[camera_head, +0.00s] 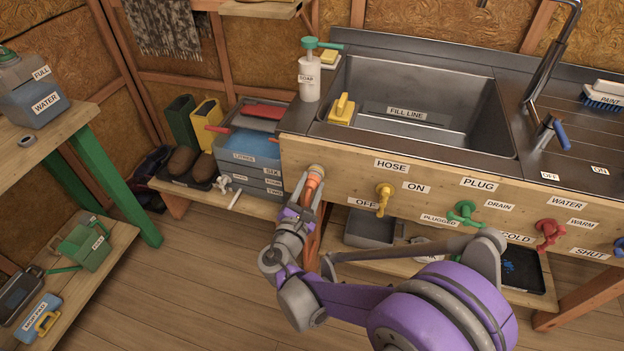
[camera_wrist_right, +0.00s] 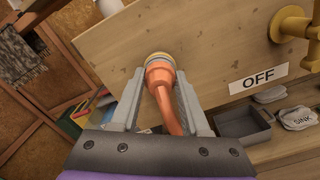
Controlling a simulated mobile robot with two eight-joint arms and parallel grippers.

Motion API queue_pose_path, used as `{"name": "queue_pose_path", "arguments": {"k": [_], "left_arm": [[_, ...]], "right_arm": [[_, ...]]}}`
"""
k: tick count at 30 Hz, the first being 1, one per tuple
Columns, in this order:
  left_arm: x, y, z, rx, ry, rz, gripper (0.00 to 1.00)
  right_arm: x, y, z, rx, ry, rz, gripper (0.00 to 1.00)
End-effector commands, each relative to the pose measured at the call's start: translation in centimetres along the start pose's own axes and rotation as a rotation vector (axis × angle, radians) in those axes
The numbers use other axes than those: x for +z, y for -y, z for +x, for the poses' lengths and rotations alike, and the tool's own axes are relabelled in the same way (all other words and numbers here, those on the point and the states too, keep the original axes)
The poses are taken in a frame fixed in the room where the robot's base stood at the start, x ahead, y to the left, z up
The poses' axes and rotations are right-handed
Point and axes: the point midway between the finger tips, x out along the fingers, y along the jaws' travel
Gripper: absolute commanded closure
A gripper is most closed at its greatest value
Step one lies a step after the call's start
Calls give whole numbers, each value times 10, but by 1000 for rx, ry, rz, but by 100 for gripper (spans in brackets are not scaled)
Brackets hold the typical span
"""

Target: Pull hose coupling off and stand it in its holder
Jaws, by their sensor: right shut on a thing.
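The orange hose coupling (camera_head: 314,181) sits at the round pale fitting on the sink's wooden front board, left of the HOSE label. In the right wrist view the coupling (camera_wrist_right: 160,75) has its pale ringed end at the board, and its orange hose bends down between the fingers. My right gripper (camera_head: 307,192) is shut on the coupling, one finger on each side in the wrist view (camera_wrist_right: 160,88). I cannot tell whether the coupling is fully seated on the fitting. No holder for it can be made out. My left gripper is out of view.
A yellow tap (camera_head: 384,195) is right of the coupling, its handle down near OFF. Green (camera_head: 466,212) and red (camera_head: 549,232) taps follow. A lower shelf (camera_head: 245,201) with grey drawers stands left of the coupling. The floor (camera_head: 190,280) in front is clear.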

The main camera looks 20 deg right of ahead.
Motion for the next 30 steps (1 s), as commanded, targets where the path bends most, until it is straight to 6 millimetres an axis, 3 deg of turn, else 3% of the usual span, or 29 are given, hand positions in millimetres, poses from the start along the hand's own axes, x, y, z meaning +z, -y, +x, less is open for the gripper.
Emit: {"name": "queue_pose_path", "arguments": {"k": [30], "left_arm": [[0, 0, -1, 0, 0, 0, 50]], "right_arm": [[0, 0, -11, 0, -1, 0, 100]]}}
